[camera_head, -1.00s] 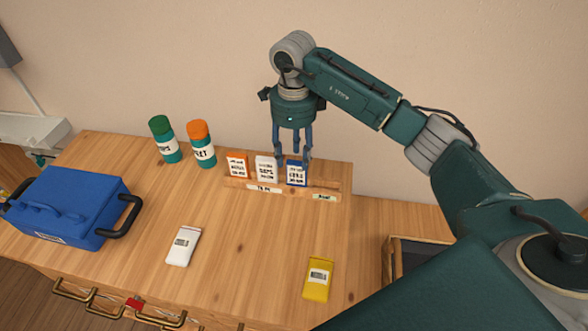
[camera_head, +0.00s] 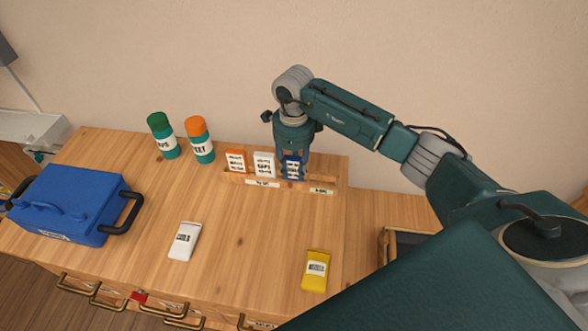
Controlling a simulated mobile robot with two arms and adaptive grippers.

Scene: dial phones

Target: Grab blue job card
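The blue job card (camera_head: 293,168) stands upright in the right part of a wooden card rack at the back of the wooden worktop. An orange card (camera_head: 235,161) and a white card (camera_head: 264,165) stand to its left in the same rack. My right gripper (camera_head: 293,160) points down directly over the blue card, its fingers at the card's upper part. The fingers blend with the card, so I cannot tell whether they have closed on it. My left gripper is not in view.
A blue toolbox (camera_head: 65,203) stands at the left. Two teal bottles, green-capped (camera_head: 163,136) and orange-capped (camera_head: 200,140), stand left of the rack (camera_head: 275,184). A white phone (camera_head: 184,240) and a yellow phone (camera_head: 315,270) lie in front. The middle worktop is clear.

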